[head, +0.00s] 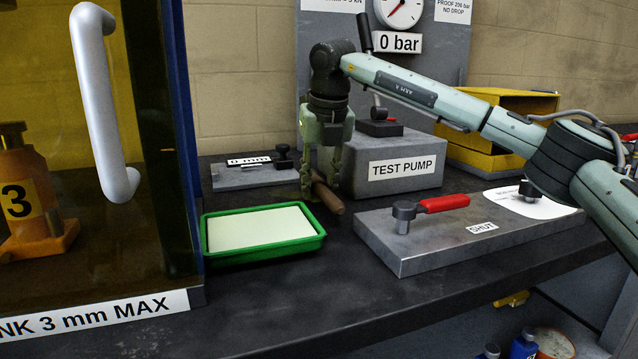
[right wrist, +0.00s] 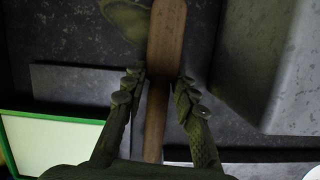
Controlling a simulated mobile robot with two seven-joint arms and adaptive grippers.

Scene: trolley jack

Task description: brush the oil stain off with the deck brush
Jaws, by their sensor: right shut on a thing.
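My right gripper (head: 322,178) points down over the bench, between the green tray and the test pump. It is shut on a brown wooden handle (head: 329,197), which I take to be the deck brush's. In the right wrist view the handle (right wrist: 166,40) runs up the picture between the two fingers (right wrist: 157,92). The brush's bristles are not clearly visible. A dull olive rounded patch (right wrist: 124,14) shows beside the handle at the top; I cannot tell whether it is the oil stain or part of the brush. My left gripper is not in view.
The green tray (head: 207,263) with a pale inside lies left of the gripper. The grey test pump block (head: 400,148) stands close on the right. A metal plate (head: 400,262) with a red-handled valve (head: 443,203) lies front right. Clear dark bench shows in front.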

